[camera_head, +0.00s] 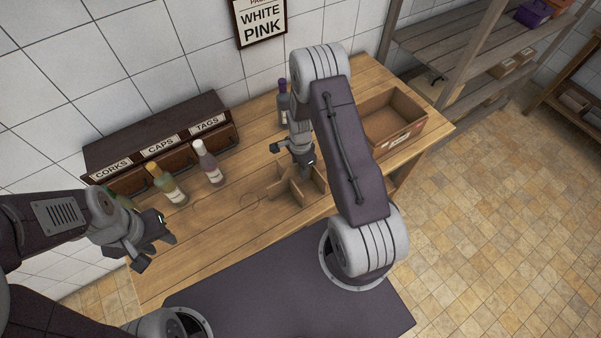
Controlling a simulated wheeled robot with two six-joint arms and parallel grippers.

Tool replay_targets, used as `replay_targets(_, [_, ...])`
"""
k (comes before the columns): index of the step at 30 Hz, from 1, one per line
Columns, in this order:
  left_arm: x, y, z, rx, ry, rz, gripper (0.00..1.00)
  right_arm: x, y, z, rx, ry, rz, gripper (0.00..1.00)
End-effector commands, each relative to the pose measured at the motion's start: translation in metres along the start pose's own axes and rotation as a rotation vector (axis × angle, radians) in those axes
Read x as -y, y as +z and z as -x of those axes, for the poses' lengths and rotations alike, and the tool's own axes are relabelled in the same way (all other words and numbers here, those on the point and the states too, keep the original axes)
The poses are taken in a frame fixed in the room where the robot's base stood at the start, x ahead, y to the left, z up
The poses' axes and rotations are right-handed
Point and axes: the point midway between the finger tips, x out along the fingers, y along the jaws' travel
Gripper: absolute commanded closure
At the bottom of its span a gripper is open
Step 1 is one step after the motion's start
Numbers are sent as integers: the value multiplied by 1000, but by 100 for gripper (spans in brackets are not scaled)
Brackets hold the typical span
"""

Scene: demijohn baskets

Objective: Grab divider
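The divider (292,191), crossed light-brown cardboard panels, stands on the wooden table in front of the middle. My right gripper (292,158) hangs just above and behind it in the picture. Its fingers look spread apart, one to the left and one close to the divider's upper edge; I cannot tell whether that finger touches it. My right arm hides a little of the area to the right of the divider. My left gripper (155,244) is open and empty, near the table's left front edge, well away from the divider.
An open cardboard box (410,140) stands at the table's right end. A yellow-green bottle (172,190) and a pale bottle (212,172) stand before the labelled drawer rack (150,130). The table between pale bottle and divider is clear.

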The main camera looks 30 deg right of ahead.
Motion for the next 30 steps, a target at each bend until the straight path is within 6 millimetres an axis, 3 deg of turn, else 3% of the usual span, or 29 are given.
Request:
replay_targets(4, [0, -1, 6, 0, 0, 0, 64, 0, 0, -15, 0, 1, 0, 68])
replay_targets(11, [0, 0, 5, 0, 0, 0, 64, 0, 0, -18, 0, -2, -1, 68])
replay_targets(14, [0, 0, 5, 0, 0, 0, 64, 0, 0, -18, 0, -1, -1, 96])
replay_targets(15, [0, 0, 5, 0, 0, 0, 64, 0, 0, -18, 0, -1, -1, 100])
replay_targets(30, [0, 0, -1, 0, 0, 0, 64, 1, -1, -8, -1, -4, -1, 100])
